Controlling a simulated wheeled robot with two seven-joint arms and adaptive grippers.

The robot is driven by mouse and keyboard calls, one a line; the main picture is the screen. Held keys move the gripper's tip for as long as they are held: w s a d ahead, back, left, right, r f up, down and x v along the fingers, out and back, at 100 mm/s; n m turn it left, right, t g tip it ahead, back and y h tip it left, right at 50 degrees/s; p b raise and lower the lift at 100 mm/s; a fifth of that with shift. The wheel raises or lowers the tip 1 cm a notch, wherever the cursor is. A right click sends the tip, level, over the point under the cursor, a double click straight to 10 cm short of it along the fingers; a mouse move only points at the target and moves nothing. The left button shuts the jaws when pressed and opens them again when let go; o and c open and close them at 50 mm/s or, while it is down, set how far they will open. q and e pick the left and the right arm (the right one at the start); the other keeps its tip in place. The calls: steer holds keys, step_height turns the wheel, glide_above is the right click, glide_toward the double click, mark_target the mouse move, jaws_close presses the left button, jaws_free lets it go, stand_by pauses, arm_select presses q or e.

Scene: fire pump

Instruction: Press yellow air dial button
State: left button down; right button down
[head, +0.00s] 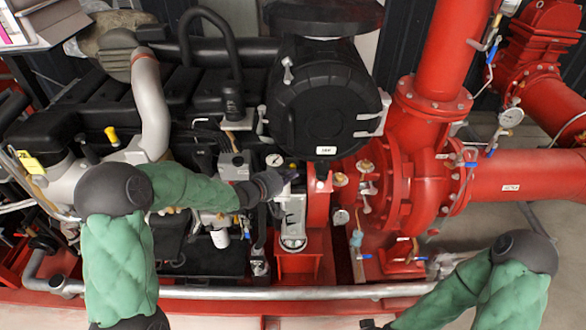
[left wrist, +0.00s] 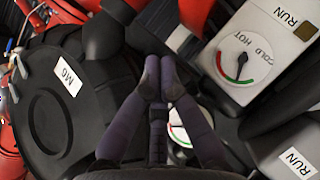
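A small round white dial (head: 274,160) sits on the pump's middle block in the head view, just above my left gripper (head: 284,178). In the left wrist view, my left gripper (left wrist: 160,78) has its two dark fingers together at the tips, with nothing between them. A white dial (left wrist: 180,134) with red and green marks is partly hidden behind the fingers. A yellow button cannot be made out for certain; the fingers may cover it. My right gripper (head: 376,325) barely shows at the bottom edge of the head view, and its fingers cannot be judged.
A HOT/COLD dial box (left wrist: 235,65) with a RUN label stands to the right in the left wrist view. A big black round housing (head: 322,100) is close to my left gripper. Red pipes (head: 510,175) fill the right side. A silver rail (head: 250,291) runs along the front.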

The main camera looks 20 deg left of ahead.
arm_select(q)
steer(key=shift+w+a+p, duration=0.2)
steer(key=shift+w+p, duration=0.25)
steer(key=shift+w, duration=0.15)
stand_by(0.7)
steer(key=shift+s, duration=0.1)
stand_by(0.4)
steer(key=shift+s+d, duration=0.3)
steer(key=shift+s, duration=0.6)
steer(key=s, duration=0.2)
steer(key=s+d, duration=0.1)
steer(key=s, duration=0.1)
steer(key=shift+s+d, duration=0.2)
steer(key=shift+s, duration=0.2)
stand_by(0.4)
